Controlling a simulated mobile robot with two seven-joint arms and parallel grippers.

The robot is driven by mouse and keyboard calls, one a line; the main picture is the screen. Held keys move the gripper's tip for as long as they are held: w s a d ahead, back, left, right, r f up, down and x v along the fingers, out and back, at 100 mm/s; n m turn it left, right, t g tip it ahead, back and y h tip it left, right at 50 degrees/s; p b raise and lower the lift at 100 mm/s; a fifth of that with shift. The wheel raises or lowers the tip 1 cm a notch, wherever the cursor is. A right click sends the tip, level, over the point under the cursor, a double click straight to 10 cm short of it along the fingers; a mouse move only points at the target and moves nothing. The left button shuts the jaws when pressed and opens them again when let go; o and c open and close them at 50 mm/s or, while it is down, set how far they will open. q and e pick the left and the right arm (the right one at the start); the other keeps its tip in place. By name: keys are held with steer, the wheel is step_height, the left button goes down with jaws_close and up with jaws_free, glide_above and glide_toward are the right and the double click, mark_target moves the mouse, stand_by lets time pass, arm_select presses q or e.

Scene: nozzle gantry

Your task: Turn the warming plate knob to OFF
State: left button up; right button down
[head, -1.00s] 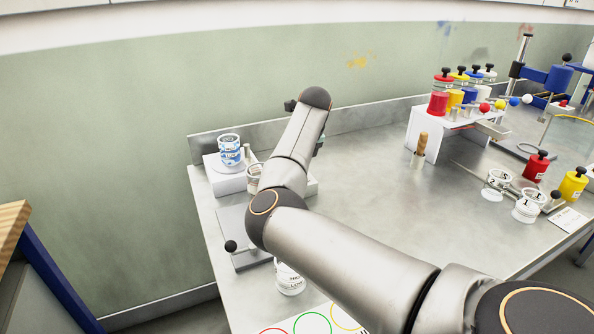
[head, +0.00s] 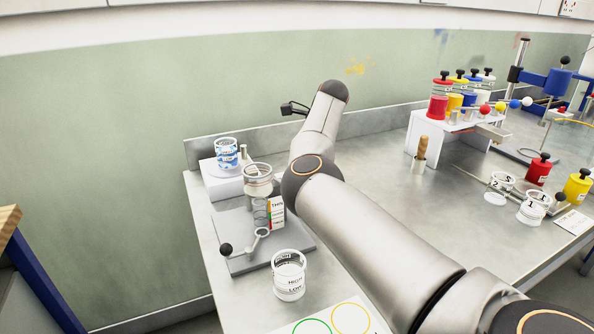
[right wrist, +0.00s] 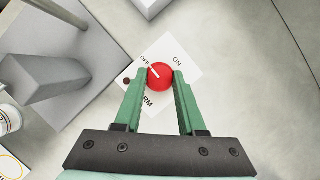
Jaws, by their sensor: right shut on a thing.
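In the right wrist view a round red knob (right wrist: 160,78) sits on a white label plate (right wrist: 182,83) with the words OFF, ON and partly covered letters ending in RM. The knob's white pointer line points up-left, toward OFF. My right gripper (right wrist: 160,80) is shut on the knob, one green finger on each side. A small dark red dot, perhaps a lamp, is at the plate's left. In the head view my right arm hides the knob and the gripper. My left gripper is in neither current view.
A glass jar (head: 257,180) and a labelled cup (head: 289,275) stand nearby. A wooden-handled tool (head: 422,147) and a rack of coloured bottles are right of my arm.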

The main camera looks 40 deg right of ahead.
stand_by(0.4)
steer(key=c, duration=0.5)
jaws_free()
steer(key=shift+r, duration=0.1)
steer(key=v, duration=1.2)
steer(key=shift+r+p, duration=0.2)
steer(key=shift+p, duration=0.1)
steer(key=shift+d, duration=0.15)
